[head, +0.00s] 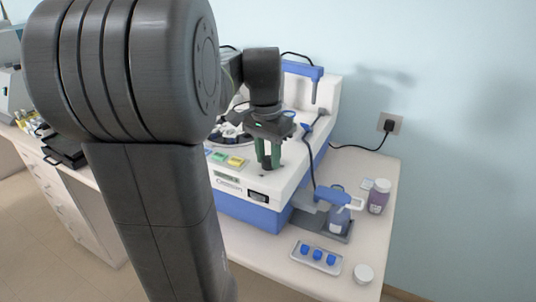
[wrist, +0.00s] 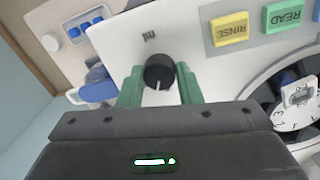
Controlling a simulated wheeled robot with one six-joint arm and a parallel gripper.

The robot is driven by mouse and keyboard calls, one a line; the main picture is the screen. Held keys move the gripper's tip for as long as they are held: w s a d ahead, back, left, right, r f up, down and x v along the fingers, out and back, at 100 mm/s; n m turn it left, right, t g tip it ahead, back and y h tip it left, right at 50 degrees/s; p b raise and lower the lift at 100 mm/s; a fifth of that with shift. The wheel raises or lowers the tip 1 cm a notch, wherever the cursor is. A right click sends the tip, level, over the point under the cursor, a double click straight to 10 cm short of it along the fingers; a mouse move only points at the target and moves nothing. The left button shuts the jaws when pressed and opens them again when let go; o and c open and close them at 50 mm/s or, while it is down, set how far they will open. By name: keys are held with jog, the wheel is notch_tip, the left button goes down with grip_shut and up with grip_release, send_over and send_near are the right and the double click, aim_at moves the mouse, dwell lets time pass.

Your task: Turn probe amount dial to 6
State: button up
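The probe amount dial (wrist: 159,73) is a round black knob with a white pointer line on the white front panel. In the wrist view its line points down toward my gripper, and a small "ml" label (wrist: 149,36) is printed above it. No scale numbers are readable around it. My gripper (head: 268,163) is over the panel, its two green fingers pointing down. In the wrist view its fingers (wrist: 160,84) stand on either side of the dial, very close to it. I cannot tell whether they touch it.
The staining machine (head: 245,208) carries a yellow RINSE button (wrist: 229,29) and a green READ button (wrist: 284,16) beside the dial. A numbered wheel (wrist: 297,113) is at the wrist view's right. A tray with blue caps (head: 317,257) and a purple jar (head: 378,197) stand at right.

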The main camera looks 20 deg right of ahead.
aim_at(268, 156)
jog(key=shift+m, duration=0.3)
jog(key=shift+r+m+p, duration=0.15)
jog(key=shift+m+p, duration=0.85)
jog(key=shift+m, duration=0.2)
jog(key=shift+m+p, duration=0.9)
jog(key=shift+m, duration=1.1)
jog(key=shift+d, duration=0.1)
jog(key=o, duration=1)
jog(key=shift+c, duration=0.2)
notch_tip(268, 156, up, 14)
jog(key=shift+w+f, duration=0.25)
jog(key=shift+w, duration=0.15)
